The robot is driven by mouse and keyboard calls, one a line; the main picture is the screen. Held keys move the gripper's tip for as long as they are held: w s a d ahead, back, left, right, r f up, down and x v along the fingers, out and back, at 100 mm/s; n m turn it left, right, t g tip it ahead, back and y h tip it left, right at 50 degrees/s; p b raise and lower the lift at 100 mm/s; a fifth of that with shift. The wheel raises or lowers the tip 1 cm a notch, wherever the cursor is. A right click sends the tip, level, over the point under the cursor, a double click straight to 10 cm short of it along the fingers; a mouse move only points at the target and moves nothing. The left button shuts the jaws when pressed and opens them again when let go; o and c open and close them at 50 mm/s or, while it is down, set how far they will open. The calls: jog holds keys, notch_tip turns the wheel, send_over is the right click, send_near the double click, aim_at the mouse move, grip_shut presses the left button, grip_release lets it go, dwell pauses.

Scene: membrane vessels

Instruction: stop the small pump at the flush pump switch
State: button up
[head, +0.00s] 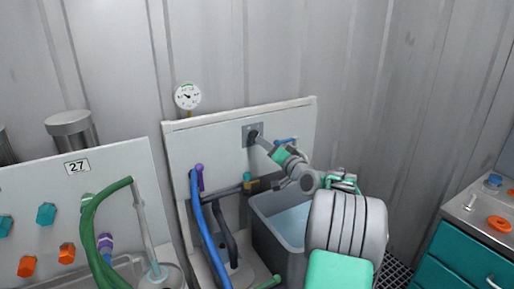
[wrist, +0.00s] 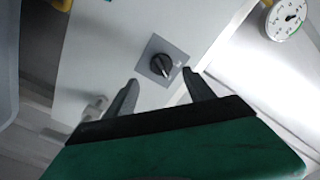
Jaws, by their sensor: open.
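The flush pump switch is a black rotary knob on a grey square plate (wrist: 162,64), fixed to a white panel. In the wrist view it lies just beyond my gripper (wrist: 158,92), roughly between the two fingertips. The fingers are apart and nothing is between them. In the head view the switch plate (head: 247,131) is on the upper part of the panel, and my gripper (head: 262,141) reaches up to it from the right, covering part of it. I cannot tell whether the fingers touch the knob. The small pump is not clearly identifiable.
A pressure gauge (head: 187,96) stands above the panel's left edge. A blue hose (head: 208,238) and a grey tub of water (head: 266,226) are below the switch. A green hose (head: 90,225) hangs at left. A teal cabinet (head: 463,262) stands at right.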

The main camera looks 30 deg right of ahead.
aim_at(255, 137)
jog(key=w, duration=0.7)
jog(key=shift+w+p, duration=0.15)
jog(key=shift+p, duration=0.15)
grip_shut()
jog(key=shift+n+b, duration=0.3)
jog(key=shift+b, duration=0.2)
jog(key=shift+d+n+b, duration=0.15)
jog(key=shift+n+b, duration=5.55)
jog(key=shift+b, duration=1.75)
